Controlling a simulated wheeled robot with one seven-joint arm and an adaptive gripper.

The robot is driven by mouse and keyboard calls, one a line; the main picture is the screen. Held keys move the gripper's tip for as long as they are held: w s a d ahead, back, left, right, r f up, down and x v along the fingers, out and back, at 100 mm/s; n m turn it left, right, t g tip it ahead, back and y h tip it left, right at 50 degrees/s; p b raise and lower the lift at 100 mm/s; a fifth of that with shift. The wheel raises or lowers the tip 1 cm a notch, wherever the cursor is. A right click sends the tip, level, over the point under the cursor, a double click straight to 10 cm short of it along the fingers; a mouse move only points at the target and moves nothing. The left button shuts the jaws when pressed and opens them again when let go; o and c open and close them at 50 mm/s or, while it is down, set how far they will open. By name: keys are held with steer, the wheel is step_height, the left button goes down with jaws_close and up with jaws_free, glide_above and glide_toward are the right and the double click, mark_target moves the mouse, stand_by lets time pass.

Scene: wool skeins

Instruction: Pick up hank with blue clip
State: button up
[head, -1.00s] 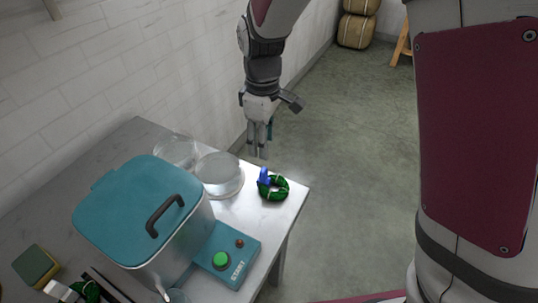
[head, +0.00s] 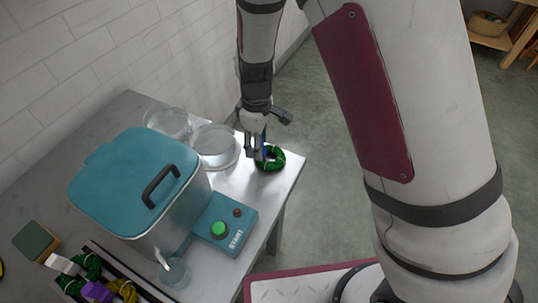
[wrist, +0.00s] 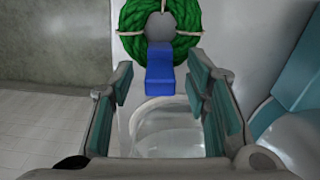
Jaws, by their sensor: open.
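The hank with the blue clip is a green wool ring (head: 279,163) lying near the right corner of the metal table. It shows at the top of the wrist view (wrist: 131,40), with pale ties around it. Its blue clip (wrist: 160,70) sticks out from the ring toward my gripper; in the head view the clip is mostly hidden by the fingers. My gripper (head: 258,153) is open and low over the hank's left side. In the wrist view the clip lies between the two open fingers (wrist: 160,80), with a gap on each side.
Two clear round dishes (head: 214,141) stand left of the hank, close to my gripper. A teal-lidded pot (head: 130,180) and a START button box (head: 224,222) stand nearer. A rack with other hanks, with white and purple clips (head: 97,292), lies at lower left beside a glass (head: 175,273).

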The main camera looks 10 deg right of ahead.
jaws_close()
